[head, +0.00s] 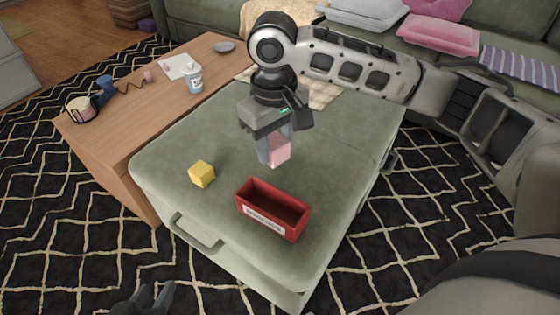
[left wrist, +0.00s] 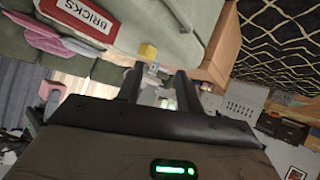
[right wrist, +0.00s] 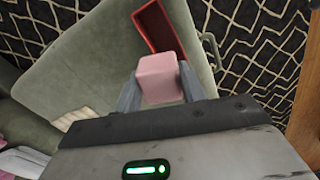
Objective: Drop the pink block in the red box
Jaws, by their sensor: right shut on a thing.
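The pink block (head: 279,150) is held between the fingers of my right gripper (head: 269,154), above the green ottoman and just behind the red box. It also shows between the fingertips in the right wrist view (right wrist: 160,78). The red box (head: 273,207) sits open on the ottoman, with a white label on its front; no block shows inside the part I can see. It also shows in the right wrist view (right wrist: 154,28) and in the left wrist view (left wrist: 84,16), where the label reads BRICKS. My left gripper (head: 150,297) is low at the bottom edge; its fingers stand apart and empty in the left wrist view (left wrist: 158,82).
A yellow block (head: 202,174) rests on the green ottoman (head: 170,145), left of the red box. A green sofa with pillows (head: 440,34) stands behind.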

